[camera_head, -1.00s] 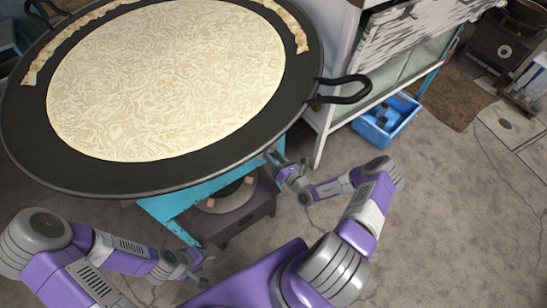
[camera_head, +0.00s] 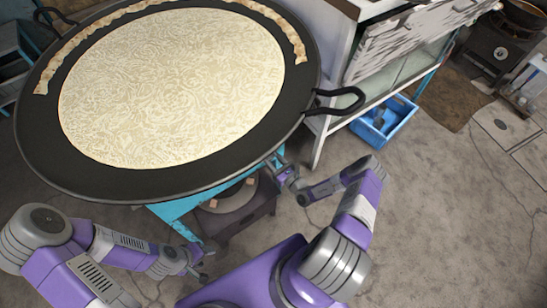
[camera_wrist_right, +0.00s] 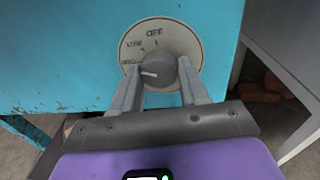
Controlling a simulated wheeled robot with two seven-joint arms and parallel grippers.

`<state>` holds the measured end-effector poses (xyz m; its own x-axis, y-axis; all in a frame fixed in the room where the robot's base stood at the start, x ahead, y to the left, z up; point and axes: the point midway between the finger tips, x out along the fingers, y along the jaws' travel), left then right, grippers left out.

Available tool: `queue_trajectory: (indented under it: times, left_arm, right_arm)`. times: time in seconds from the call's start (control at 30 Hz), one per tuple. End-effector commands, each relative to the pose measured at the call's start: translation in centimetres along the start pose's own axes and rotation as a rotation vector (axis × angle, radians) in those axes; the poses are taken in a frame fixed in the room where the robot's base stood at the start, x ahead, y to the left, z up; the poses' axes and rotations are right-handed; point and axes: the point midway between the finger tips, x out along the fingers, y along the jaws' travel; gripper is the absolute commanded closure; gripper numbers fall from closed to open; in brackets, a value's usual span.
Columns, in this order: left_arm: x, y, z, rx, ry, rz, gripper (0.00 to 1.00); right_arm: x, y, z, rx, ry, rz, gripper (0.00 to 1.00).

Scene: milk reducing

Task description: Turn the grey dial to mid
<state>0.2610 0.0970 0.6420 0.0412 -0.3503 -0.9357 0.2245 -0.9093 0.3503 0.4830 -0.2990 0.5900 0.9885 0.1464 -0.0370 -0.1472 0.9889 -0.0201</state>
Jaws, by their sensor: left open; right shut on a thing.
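In the right wrist view the grey dial (camera_wrist_right: 161,70) sits on a round pale plate (camera_wrist_right: 190,40) on a turquoise panel. The plate reads OFF at the top, LOW at upper left and a third, blurred label at left. The dial's white pointer mark points left, close to that third label. My right gripper (camera_wrist_right: 161,78) is shut on the dial, one finger on each side. In the head view my right gripper (camera_head: 284,174) is at the turquoise stand under the pan, and the dial cannot be made out. My left gripper (camera_head: 199,265) is open and empty, low in front of the stand.
A large black pan (camera_head: 60,172) with a pale flat sheet (camera_head: 170,85) covers the stand. Its black handle (camera_head: 340,100) juts out right, above my right arm. A white cabinet (camera_head: 320,140) and a blue crate (camera_head: 390,128) stand to the right. Floor at lower right is clear.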

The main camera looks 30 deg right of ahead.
Motion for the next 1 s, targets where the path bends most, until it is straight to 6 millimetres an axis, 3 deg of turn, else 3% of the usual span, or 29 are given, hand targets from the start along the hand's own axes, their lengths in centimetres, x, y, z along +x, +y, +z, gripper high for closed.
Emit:
queue_trajectory:
  times: [0.4, 0.9, 0.93, 1.0]
  left_arm:
    - [-1.8, 0.7, 0.1, 0.000, 0.000, 0.000, 0.48]
    - [-1.8, 0.7, 0.1, 0.000, 0.000, 0.000, 0.48]
    - [-1.8, 0.7, 0.1, 0.000, 0.000, 0.000, 0.48]
    - [-1.8, 0.7, 0.1, 0.000, 0.000, 0.000, 0.48]
  right_arm:
    - [-0.1, 0.0, 0.0, -0.179, 0.013, -0.005, 0.86]
    - [-0.1, 0.1, -0.1, -0.197, 0.015, -0.006, 0.86]
    - [-0.1, 0.1, -0.1, -0.197, 0.015, -0.006, 0.53]
    - [-0.1, 0.1, -0.1, -0.197, 0.015, -0.006, 0.42]
